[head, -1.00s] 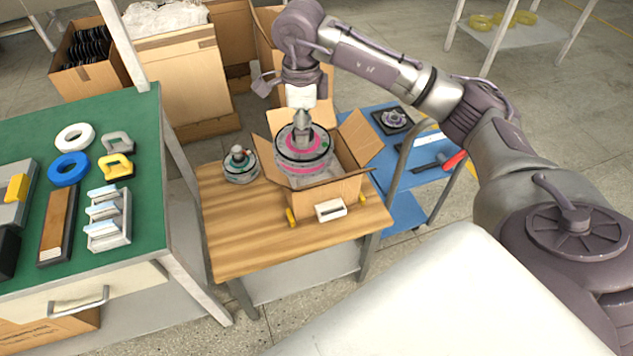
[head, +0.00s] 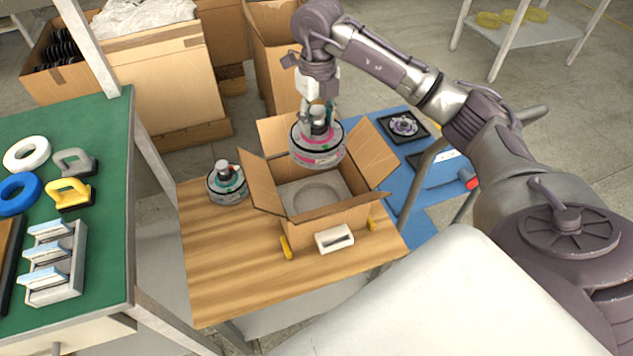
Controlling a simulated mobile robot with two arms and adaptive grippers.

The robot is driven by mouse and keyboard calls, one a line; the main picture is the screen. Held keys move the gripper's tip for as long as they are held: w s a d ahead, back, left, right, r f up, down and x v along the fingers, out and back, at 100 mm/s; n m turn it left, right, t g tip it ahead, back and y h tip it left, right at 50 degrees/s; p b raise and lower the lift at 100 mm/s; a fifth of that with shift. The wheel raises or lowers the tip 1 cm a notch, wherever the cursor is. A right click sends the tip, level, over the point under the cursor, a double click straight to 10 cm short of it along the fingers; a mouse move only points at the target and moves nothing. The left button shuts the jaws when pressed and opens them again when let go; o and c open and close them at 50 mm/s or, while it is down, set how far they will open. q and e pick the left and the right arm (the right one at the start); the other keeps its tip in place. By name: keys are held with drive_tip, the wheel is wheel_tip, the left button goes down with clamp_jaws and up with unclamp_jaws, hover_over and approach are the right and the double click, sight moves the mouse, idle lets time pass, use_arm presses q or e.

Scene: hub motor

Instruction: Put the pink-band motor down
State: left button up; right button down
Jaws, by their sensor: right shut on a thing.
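The pink-band motor (head: 318,157), a round grey drum with a pink band, hangs from my right gripper (head: 319,108), which is shut on its top. The motor is upright over the back part of the open cardboard box (head: 340,215), in front of the box's back flap. The box's flaps are spread, and its pale insert with a round recess (head: 310,193) shows bare. My left gripper is not in view.
Another motor (head: 228,185) stands left of the box on the wooden table (head: 225,270). A small white holder (head: 334,238) and yellow clips touch the box's front. The table's front left is clear. A blue cart (head: 385,190) stands behind right, a green bench (head: 100,135) left.

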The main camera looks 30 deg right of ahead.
sight(317, 146)
wheel_tip(317, 146, down, 8)
drive_tip(key=b, duration=0.6)
drive_tip(key=shift+s+a+r, duration=0.1)
drive_tip(key=shift+r, duration=0.1)
wheel_tip(317, 146, down, 15)
drive_tip(key=b, duration=0.6)
drive_tip(key=shift+r, duration=0.15)
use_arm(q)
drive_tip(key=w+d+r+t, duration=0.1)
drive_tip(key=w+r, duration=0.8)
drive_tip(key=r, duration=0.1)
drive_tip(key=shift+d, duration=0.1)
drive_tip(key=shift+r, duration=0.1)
use_arm(e)
drive_tip(key=c, duration=0.5)
unclamp_jaws()
